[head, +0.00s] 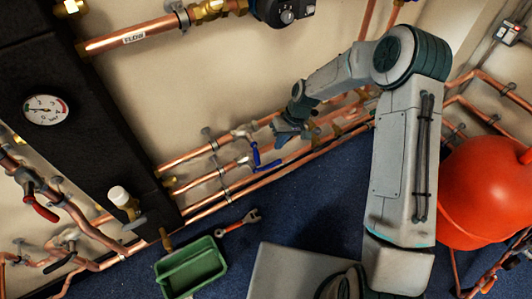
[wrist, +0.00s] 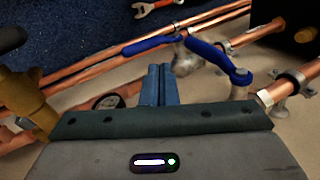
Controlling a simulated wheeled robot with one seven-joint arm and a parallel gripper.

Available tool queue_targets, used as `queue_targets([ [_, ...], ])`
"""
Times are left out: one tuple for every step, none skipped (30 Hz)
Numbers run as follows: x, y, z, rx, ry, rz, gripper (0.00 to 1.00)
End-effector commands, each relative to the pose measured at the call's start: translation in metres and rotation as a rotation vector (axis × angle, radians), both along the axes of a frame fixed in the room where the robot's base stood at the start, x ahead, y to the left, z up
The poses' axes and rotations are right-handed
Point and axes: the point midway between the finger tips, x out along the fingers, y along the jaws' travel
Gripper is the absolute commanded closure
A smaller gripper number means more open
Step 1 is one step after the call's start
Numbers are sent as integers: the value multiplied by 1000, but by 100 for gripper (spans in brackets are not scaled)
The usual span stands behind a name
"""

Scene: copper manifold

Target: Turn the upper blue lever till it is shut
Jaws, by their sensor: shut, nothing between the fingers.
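The upper blue lever (head: 256,154) is on the valve of the upper copper pipe, and its handle points across the pipe toward the lower one. In the wrist view this lever (wrist: 206,50) slants up and left from its silver valve. A second blue lever (head: 268,166) lies along the lower pipe; it also shows in the wrist view (wrist: 148,43). My gripper (head: 286,131) is right of the upper lever in the head view, near the pipes. In the wrist view its blue fingertips (wrist: 160,72) are together and empty, apart from the lever.
Copper pipes (head: 190,184) run along the wall above the blue floor. A black panel (head: 80,110) stands left of the levers. A green bin (head: 190,270) and a red wrench (head: 238,222) lie on the floor. A red tank (head: 490,190) is at the right.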

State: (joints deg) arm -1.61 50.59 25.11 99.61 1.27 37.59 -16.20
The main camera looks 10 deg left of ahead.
Motion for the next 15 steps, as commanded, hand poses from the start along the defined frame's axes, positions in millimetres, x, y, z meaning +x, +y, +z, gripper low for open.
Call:
queue_targets([
  [-3, 4, -13, 0, 4, 1, 100],
  [-5, 6, -19, 0, 4, 1, 100],
  [-6, 8, -27, -1, 3, 1, 100],
  [-7, 9, -32, -1, 3, 1, 100],
  [-9, 13, -32, 0, 1, 4, 100],
  [-13, 20, -30, 0, -1, 5, 100],
  [-15, 24, -30, 0, -2, 5, 100],
  [-18, 27, -30, 0, -1, 3, 100],
  [-20, 31, -31, 0, -1, 3, 100],
  [-22, 33, -31, 0, -1, 3, 100],
  [-23, 36, -31, 0, -1, 3, 100],
  [-25, 38, -31, -1, -2, 2, 100],
  [-25, 39, -31, -1, -1, 1, 100],
  [-26, 40, -31, -2, -1, 0, 100],
  [-27, 41, -31, -1, -2, 0, 100],
])
